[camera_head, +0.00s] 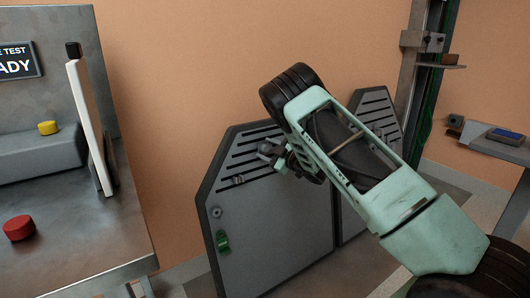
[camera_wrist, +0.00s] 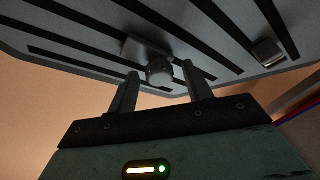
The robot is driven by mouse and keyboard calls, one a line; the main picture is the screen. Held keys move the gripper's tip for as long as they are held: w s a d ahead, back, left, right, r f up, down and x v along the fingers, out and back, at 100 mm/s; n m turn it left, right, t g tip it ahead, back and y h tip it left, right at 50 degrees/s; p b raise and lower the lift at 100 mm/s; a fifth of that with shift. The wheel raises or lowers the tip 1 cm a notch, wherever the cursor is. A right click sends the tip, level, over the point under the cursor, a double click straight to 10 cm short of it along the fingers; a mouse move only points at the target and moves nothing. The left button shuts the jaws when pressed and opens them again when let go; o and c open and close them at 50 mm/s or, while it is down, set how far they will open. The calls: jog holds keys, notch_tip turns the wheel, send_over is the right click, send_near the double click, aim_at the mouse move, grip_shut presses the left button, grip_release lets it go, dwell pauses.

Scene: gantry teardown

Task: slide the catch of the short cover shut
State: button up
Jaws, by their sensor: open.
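A grey slotted cover (camera_head: 270,225) stands upright by the orange wall; a second slotted panel (camera_head: 381,113) stands behind it at right. I cannot tell from markings which is the short one. My gripper (camera_head: 268,153) is at the upper part of the nearer cover. In the wrist view my gripper (camera_wrist: 163,80) is open, its two fingers on either side of a round metal knob (camera_wrist: 158,72) on a small plate. Whether the fingers touch the knob cannot be told. A squarish metal fitting (camera_wrist: 268,51) sits farther right on the slotted face. The catch's position is unclear.
A green fitting (camera_head: 223,242) and a small round boss (camera_head: 216,212) are on the nearer cover's left side. A metal bench (camera_head: 80,235) with a red button (camera_head: 19,228) stands at left. A metal post (camera_head: 412,70) and a side table (camera_head: 490,145) are at right.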

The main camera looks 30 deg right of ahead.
aim_at(272, 145)
jog(key=shift+w+a, duration=0.2)
jog(key=shift+w, duration=0.5)
grip_shut()
jog(key=shift+d+f, duration=0.2)
jog(key=shift+d, duration=2.05)
jog(key=shift+s, duration=0.1)
grip_release()
jog(key=shift+d+f, duration=0.1)
jog(key=shift+d, duration=0.1)
jog(key=shift+a+r, duration=0.15)
jog(key=shift+r, duration=0.1)
jog(key=p+v, duration=0.3)
jog(key=v, duration=1.4)
